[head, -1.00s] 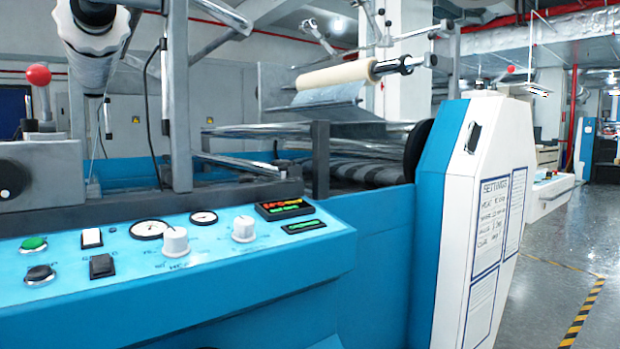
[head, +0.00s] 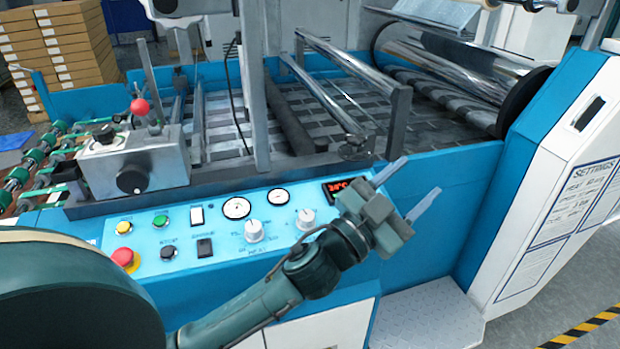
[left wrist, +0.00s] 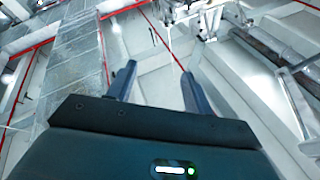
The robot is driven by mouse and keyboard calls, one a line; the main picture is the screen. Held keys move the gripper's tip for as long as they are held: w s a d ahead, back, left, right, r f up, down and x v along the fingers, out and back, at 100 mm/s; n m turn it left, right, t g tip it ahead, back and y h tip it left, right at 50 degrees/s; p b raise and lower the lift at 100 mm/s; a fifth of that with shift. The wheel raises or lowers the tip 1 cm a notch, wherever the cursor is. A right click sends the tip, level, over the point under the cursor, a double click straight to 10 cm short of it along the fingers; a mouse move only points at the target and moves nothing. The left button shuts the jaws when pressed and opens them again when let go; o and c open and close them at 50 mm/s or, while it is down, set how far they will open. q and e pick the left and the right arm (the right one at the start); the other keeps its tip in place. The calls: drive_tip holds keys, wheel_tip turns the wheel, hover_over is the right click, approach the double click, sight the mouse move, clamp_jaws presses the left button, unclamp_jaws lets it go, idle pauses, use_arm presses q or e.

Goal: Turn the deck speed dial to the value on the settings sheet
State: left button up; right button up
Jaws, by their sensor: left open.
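Two white dials stand on the blue control panel (head: 190,262), a left dial (head: 254,231) and a right dial (head: 306,219). Their labels are too small to tell which is deck speed. The settings sheet (head: 578,205) is on the white end panel at the right; its title reads, its values do not. My left gripper (head: 421,176) is open and empty, right of the dials, its fingers pointing up and right away from them. In the left wrist view its fingers (left wrist: 158,82) are apart, with only ceiling and walls beyond. My right gripper is out of view.
A red-digit display (head: 340,188) is partly hidden behind my left gripper. Buttons, gauges and a red stop knob (head: 125,259) share the panel. Metal rollers (head: 335,85) lie behind it. A metal step plate (head: 425,318) is below right.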

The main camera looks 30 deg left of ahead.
use_arm(q)
drive_tip(key=s+d+r+m+g+h, duration=0.2)
drive_tip(key=d+r+m+g+h, duration=0.45)
drive_tip(key=m+h, duration=0.5)
drive_tip(key=m+g+y, duration=0.4)
drive_tip(key=g+y, duration=1)
drive_tip(key=y, duration=0.6)
approach(306, 213)
wheel_tip(306, 213, down, 9)
drive_tip(key=shift+a+f+p, duration=0.1)
drive_tip(key=shift+p, duration=0.75)
drive_tip(key=c, duration=1)
